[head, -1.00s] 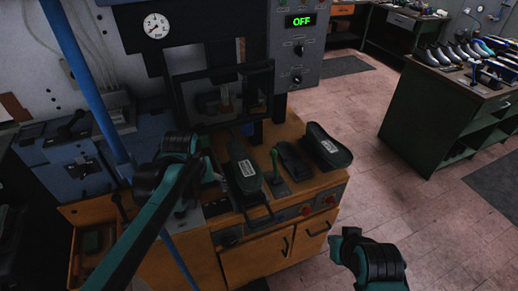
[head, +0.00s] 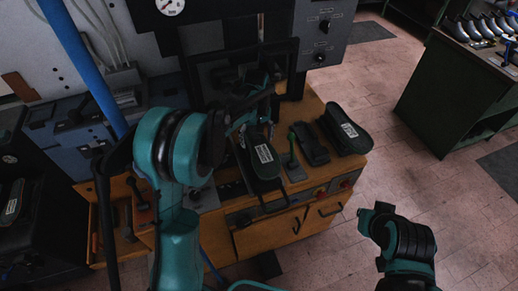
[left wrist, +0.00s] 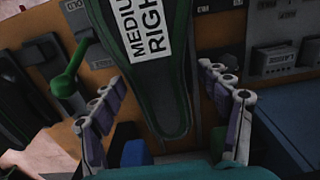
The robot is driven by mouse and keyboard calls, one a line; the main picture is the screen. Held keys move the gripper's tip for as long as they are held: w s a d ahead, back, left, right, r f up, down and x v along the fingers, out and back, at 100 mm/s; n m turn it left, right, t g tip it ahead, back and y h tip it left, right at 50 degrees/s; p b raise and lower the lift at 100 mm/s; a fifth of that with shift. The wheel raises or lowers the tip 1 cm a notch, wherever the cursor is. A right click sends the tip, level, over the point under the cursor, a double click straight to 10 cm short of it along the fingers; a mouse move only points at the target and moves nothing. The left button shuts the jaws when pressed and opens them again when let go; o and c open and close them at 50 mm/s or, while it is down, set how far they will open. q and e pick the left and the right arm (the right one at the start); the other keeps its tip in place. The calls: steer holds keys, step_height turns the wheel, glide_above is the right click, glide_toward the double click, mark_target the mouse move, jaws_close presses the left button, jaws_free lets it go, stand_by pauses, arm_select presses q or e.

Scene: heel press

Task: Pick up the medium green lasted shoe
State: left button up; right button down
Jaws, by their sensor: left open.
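The medium green lasted shoe (head: 264,163), dark with a green edge and a white label, lies on the wooden bench below the press in the head view. In the left wrist view the shoe (left wrist: 176,85) shows a label reading MEDIUM RIGHT. My left gripper (head: 247,127) is over the shoe's far end. In the left wrist view the left gripper (left wrist: 170,97) is open, with one finger on each side of the shoe's narrow end. I cannot tell whether either finger touches it. My left arm hides part of the bench. My right arm shows at lower right, without clear fingers.
A green-handled lever (head: 292,150) stands just right of the shoe; it also shows in the left wrist view (left wrist: 66,76). A black pad (head: 312,146) and another labelled dark shoe (head: 346,132) lie further right. The press frame (head: 293,70) rises behind. Open floor (head: 420,180) lies right.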

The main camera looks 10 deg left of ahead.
arm_select(q)
step_height(320, 180, down, 4)
steer(key=shift+d+r+b, duration=0.1)
steer(key=shift+b, duration=0.3)
steer(key=shift+r, duration=0.1)
steer(key=c, duration=1.5)
